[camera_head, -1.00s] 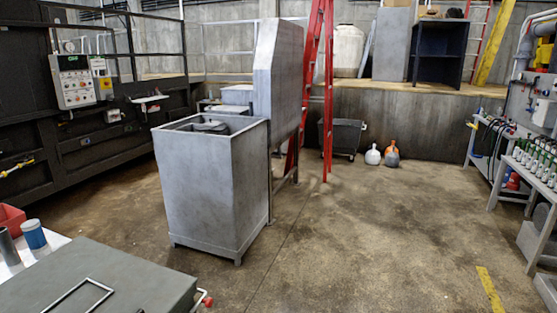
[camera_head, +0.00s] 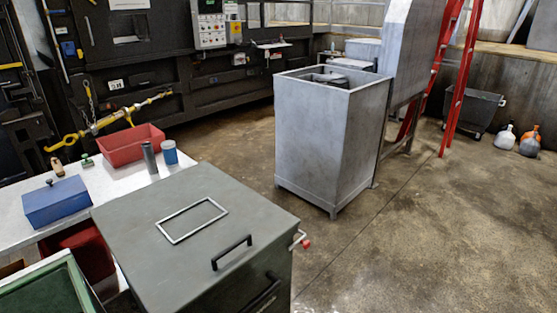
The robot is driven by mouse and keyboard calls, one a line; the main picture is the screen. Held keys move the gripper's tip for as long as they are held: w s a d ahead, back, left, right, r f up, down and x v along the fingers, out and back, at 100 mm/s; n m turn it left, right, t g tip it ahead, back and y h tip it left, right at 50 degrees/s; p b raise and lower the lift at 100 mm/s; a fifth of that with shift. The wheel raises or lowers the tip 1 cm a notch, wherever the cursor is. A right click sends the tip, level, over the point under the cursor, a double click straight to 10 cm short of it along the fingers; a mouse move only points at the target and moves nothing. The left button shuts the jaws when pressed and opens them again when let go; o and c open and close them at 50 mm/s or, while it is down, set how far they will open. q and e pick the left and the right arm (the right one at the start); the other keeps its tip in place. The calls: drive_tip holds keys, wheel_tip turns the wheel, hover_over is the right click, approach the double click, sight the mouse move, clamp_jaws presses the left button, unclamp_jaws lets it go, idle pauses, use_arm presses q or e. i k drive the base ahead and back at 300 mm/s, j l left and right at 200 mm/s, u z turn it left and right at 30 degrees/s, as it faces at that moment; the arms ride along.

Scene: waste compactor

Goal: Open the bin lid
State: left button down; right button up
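A grey-green bin stands in the near foreground. Its flat lid (camera_head: 190,222) is shut and carries a light rectangular frame (camera_head: 192,220) and a black bar handle (camera_head: 231,253) near its right front edge. Another black handle (camera_head: 262,292) is on the bin's front face (camera_head: 279,275), partly cut off by the lower picture edge. A small lever with a red knob (camera_head: 305,243) sticks out at the bin's right side. Neither of my grippers is in view.
A white table (camera_head: 115,182) at the left holds a red tray (camera_head: 131,144), a blue box (camera_head: 56,202) and a blue can (camera_head: 169,152). A tall grey metal box (camera_head: 322,135) stands behind the bin. A red ladder (camera_head: 457,80) is farther back.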

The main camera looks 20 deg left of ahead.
sight(176, 238)
drive_tip(key=i+j+u, duration=0.15)
drive_tip(key=u, duration=1.15)
